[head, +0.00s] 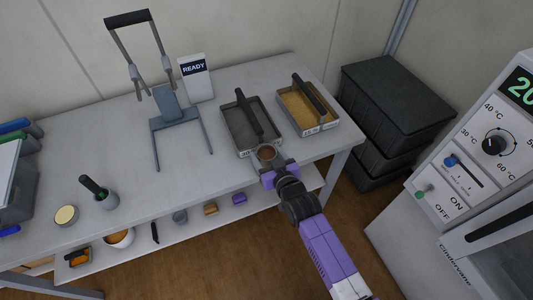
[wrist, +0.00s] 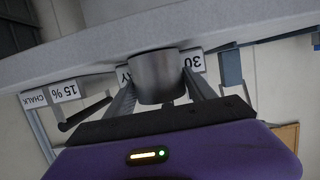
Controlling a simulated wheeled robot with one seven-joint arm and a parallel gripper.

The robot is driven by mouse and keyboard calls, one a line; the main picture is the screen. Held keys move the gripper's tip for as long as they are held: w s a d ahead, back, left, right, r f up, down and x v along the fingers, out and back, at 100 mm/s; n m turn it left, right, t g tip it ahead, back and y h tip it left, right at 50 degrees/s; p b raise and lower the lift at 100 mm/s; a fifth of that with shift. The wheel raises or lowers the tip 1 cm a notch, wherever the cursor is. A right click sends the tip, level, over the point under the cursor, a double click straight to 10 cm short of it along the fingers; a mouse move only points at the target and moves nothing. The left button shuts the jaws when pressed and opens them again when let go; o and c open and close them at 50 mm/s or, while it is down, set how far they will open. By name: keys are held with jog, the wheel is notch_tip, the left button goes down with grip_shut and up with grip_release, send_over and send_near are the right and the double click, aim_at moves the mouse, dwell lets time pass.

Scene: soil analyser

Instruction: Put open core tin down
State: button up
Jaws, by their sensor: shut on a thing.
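The open core tin (head: 267,153) is a small round metal tin with brown soil showing in its open top. My gripper (head: 268,162) is shut on it at the table's front edge, just in front of the grey tray. In the wrist view the tin (wrist: 157,76) is a plain grey cylinder between the two fingers of my gripper (wrist: 160,92). The grey table (head: 185,165) is close to the tin. I cannot tell whether the tin touches the table.
A tray of dark soil (head: 232,122) and a tray of yellow soil (head: 299,107), each with a black-handled tool, stand behind the tin. A metal stand (head: 172,110) and a READY display (head: 195,77) are to their left. The table's front middle is clear.

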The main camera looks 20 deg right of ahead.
jog(key=shift+f, duration=0.15)
jog(key=o, duration=1.7)
jog(key=shift+r, duration=0.2)
jog(key=b+v, duration=0.1)
jog(key=v, duration=1.1)
